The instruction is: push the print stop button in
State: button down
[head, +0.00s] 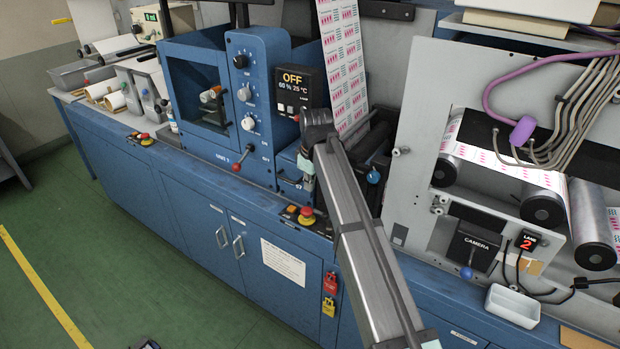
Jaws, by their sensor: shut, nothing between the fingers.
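A red mushroom button (306,214) on a yellow base sits on the blue bench ledge below the blue print unit, beside a small box with an orange button (292,209). A second red mushroom button (145,137) on yellow is farther left on the ledge. No label reading print stop is legible on either. My arm reaches up from the bottom right and bends down at its dark wrist. My gripper (308,185) is small and partly hidden in the view; it points down, shut and empty, just above the nearer red button. Contact cannot be made out.
The blue print unit (215,100) has knobs, a red-ended lever (238,163) and a display (299,88) reading OFF. A printed web (343,60) runs behind my wrist. Red and yellow tags (329,296) hang below the ledge.

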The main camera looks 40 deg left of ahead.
aim_at(308, 211)
jog(key=f+p, duration=0.1)
jog(key=f, duration=0.2)
jog(key=a+f+p, duration=0.1)
jog(key=f, duration=0.2)
jog(key=w+f+p, duration=0.1)
jog(key=f, duration=0.3)
jog(key=shift+a, duration=0.25)
notch_tip(308, 211, down, 2)
jog(key=shift+f+b, duration=0.15)
jog(key=shift+b, duration=0.65)
jog(key=shift+s, duration=0.15)
jog(key=shift+d, duration=0.1)
jog(key=shift+r+p, duration=0.5)
jog(key=shift+r, duration=0.1)
notch_tip(308, 211, up, 13)
jog(key=s+d+b, duration=0.1)
jog(key=d, duration=0.1)
jog(key=shift+r+b, duration=0.2)
jog(key=shift+b, duration=0.2)
